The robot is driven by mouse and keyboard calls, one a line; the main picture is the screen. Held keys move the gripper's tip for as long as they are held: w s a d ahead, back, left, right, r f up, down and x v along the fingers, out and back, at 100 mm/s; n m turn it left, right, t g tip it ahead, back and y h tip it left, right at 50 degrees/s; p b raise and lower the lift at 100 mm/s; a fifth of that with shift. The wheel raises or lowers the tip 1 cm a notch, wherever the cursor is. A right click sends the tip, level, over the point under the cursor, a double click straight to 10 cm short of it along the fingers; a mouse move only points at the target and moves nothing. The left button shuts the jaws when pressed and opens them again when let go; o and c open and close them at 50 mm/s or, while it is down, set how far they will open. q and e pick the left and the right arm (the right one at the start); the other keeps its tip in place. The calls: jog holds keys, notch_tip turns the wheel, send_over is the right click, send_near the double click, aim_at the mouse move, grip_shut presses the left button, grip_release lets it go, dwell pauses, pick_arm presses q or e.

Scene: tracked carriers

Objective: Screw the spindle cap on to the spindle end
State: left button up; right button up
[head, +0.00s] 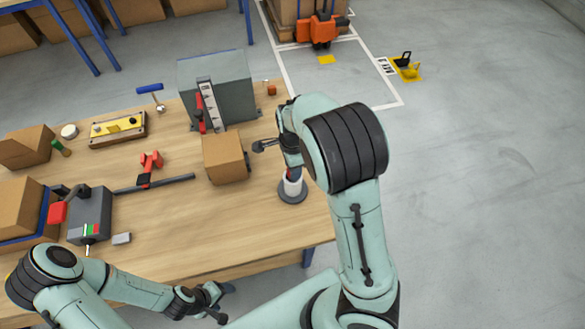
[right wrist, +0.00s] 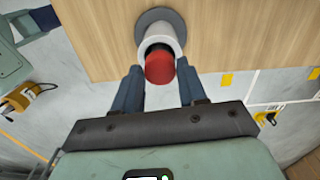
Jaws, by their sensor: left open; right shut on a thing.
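The spindle end is a white upright cylinder (head: 293,187) on a dark round base (head: 292,197), near the right edge of the table. It also shows in the right wrist view (right wrist: 160,33). The red spindle cap (right wrist: 159,65) is at the cylinder's top, between the two blue fingers of my right gripper (right wrist: 160,82), which is shut on it. I cannot tell whether the cap is seated or just above the end. In the head view my right arm hides most of that gripper. My left gripper (head: 217,298) is open and empty at the table's front edge.
A small cardboard box (head: 225,157) stands left of the spindle, with a grey case (head: 228,85) behind it.

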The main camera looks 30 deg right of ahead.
jog(key=m, duration=0.4)
jog(key=shift+m, duration=0.3)
jog(key=m, duration=0.9)
jog(key=shift+m, duration=0.4)
jog(key=m, duration=0.4)
jog(key=shift+m, duration=0.4)
jog(key=o, duration=1.1)
jog(key=shift+m, duration=0.3)
